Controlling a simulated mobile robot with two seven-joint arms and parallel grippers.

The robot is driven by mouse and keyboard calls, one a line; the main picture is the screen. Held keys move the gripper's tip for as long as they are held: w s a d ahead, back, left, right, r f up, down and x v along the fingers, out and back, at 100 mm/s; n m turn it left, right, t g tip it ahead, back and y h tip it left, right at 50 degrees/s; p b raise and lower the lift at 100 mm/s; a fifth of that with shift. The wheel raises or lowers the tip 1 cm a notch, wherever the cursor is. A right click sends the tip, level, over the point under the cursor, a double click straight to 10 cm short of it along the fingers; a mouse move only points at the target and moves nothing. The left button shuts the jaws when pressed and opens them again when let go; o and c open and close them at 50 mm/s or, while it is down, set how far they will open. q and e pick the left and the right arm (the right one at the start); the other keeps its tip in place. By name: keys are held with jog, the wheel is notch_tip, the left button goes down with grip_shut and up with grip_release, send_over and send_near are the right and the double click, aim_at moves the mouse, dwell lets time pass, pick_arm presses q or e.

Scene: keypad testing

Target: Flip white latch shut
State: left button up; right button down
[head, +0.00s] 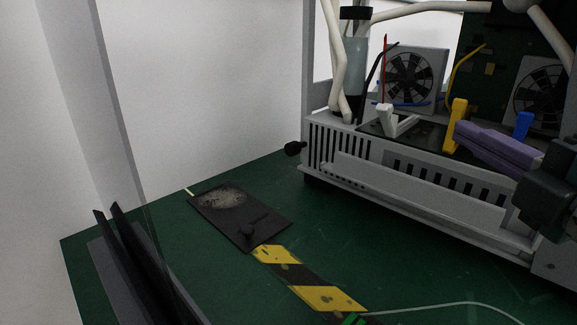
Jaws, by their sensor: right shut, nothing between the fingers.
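The white latch (388,122) stands on a dark board on top of the grey slotted chassis (420,190). It looks like a V, with one short part upright and another part tilted up to the right, so it looks open. My right gripper (462,137), with purple fingers and a dark body, comes in from the right edge. Its fingers are shut and empty, pointing left. Their tips are to the right of the white latch and appear apart from it. My left gripper is not in view.
A yellow lever (456,124) stands between the white latch and my right gripper's tips. A blue lever (523,125) is behind the purple fingers. Two fans (408,78) and thick white hoses (340,70) stand behind. A black plate (225,210) lies on the green bench (300,230).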

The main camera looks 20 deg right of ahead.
aim_at(388, 118)
pick_arm(q)
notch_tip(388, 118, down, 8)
jog(key=b, duration=0.5)
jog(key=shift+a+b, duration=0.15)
jog(key=shift+b, duration=0.2)
pick_arm(e)
jog(key=s+a+f+n+t+y, duration=0.1)
jog(key=a+f+n+y, duration=0.2)
jog(key=f+n+y, duration=0.3)
jog(key=n+y, duration=0.1)
jog(key=n, duration=0.4)
jog(key=shift+a, duration=0.25)
pick_arm(q)
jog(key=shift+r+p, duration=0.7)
jog(key=shift+p, duration=0.05)
pick_arm(e)
jog(key=w+r, duration=0.4)
jog(key=w, duration=0.6)
jog(key=shift+w+r, duration=0.15)
jog(key=shift+w, duration=0.25)
